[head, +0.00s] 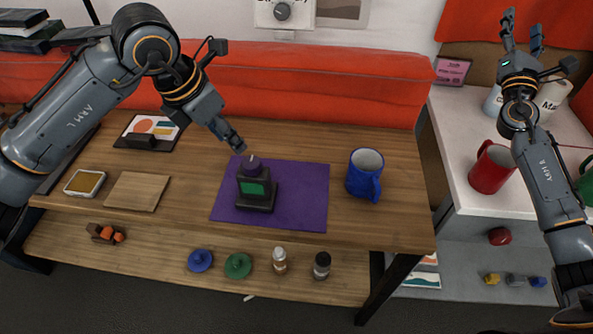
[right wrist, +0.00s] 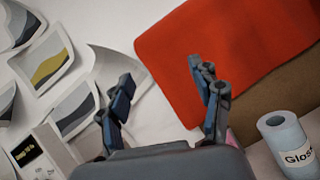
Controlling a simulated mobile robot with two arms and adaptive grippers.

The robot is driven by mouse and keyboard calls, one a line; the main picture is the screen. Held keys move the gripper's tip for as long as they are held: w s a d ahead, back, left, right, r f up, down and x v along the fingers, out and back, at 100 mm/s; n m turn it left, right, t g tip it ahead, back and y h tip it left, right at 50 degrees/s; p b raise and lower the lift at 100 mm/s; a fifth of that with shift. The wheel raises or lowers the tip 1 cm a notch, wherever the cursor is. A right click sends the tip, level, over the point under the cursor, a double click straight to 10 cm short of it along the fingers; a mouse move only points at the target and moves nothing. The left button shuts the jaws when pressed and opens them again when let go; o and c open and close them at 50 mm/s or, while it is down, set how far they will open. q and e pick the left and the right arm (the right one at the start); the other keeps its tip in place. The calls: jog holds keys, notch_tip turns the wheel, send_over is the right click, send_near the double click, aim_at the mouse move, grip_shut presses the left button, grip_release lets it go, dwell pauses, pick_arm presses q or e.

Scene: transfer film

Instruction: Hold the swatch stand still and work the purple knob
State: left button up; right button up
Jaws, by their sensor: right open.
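The swatch stand (head: 256,192) is a small dark block with a green face. It stands upright on a purple mat (head: 306,190) on the wooden table. The purple knob (head: 252,166) sits on its top. My left gripper (head: 238,146) is just above and left of the knob, with its fingers pointing down toward it. I see a small gap between them and no clear contact. Its fingers overlap from this angle, so their opening is unclear. My right gripper (head: 522,32) is raised at the far right, open and empty. Its spread fingers also show in the right wrist view (right wrist: 165,95).
A blue mug (head: 364,174) stands right of the mat. A wooden board (head: 137,191) and a framed tile (head: 86,183) lie at the left. A red mug (head: 491,168) stands on the white side counter. The lower shelf holds lids and small bottles. The table's front strip is clear.

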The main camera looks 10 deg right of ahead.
jog(key=w+a+f+n+t+y, duration=0.1)
jog(key=w+a+f+n+y, duration=0.25)
jog(key=a+y, duration=0.3)
jog(key=w+a+f+n+y, duration=0.2)
jog(key=a+n+y, duration=0.3)
jog(key=a, duration=0.3)
jog(key=n+g+y, duration=1.4)
jog(key=n+g, duration=0.2)
jog(key=g, duration=0.1)
send_near(238, 178)
jog(key=w+d+f, duration=0.1)
jog(key=d+f, duration=0.1)
jog(key=d, duration=0.1)
jog(key=x, duration=1.3)
jog(key=shift+w+a+f, duration=0.1)
jog(key=shift+w+a, duration=0.05)
jog(key=shift+a, duration=0.1)
jog(key=shift+c, duration=0.2)
